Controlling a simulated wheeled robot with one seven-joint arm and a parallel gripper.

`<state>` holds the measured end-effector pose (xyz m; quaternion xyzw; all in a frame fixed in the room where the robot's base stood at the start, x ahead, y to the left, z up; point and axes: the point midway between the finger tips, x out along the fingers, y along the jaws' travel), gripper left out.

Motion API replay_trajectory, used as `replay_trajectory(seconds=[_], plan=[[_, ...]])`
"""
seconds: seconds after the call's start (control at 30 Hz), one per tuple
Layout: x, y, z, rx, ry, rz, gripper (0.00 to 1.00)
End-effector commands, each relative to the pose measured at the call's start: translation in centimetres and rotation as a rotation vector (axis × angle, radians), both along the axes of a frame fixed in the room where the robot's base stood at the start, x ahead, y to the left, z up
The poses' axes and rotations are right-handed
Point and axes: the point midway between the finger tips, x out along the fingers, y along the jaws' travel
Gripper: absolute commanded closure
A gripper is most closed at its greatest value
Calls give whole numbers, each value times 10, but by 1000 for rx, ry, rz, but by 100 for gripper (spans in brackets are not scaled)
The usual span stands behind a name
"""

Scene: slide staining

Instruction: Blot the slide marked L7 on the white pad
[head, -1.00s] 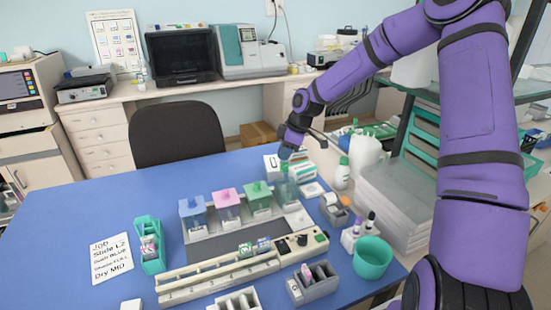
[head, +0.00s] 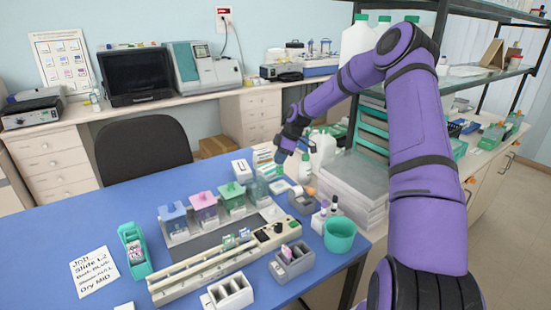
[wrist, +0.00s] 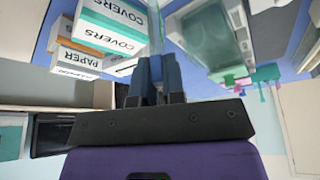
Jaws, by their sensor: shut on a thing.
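My gripper (head: 281,156) is over the back right part of the blue table, above and behind the white pad (head: 280,187). The wrist view shows its dark fingers (wrist: 160,75) shut on a thin, pale, see-through slide (wrist: 154,40). No L7 mark can be read on it. The slide is too small to make out in the head view. The pad lies flat beside the clear jar at the right end of the row of staining jars. The gripper appears to be off the pad, at a height I cannot judge.
White boxes (head: 241,169) stand behind. A bottle (head: 305,170) and stacked trays (head: 350,190) are close on the right. The table's left side is mostly clear.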

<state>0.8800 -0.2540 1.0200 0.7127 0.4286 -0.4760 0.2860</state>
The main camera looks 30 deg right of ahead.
Motion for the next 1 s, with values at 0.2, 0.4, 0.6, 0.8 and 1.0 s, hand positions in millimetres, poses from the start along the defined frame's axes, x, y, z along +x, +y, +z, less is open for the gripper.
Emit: replay_trajectory(seconds=[0.2, 0.4, 0.6, 0.8, 1.0], plan=[[0, 0, -10, -1, 0, 0, 100], [0, 1, -22, 0, 1, 0, 100], [0, 1, -32, 0, 0, 0, 100], [0, 1, -36, 0, 0, 0, 100], [0, 1, -36, 0, 0, 0, 100]])
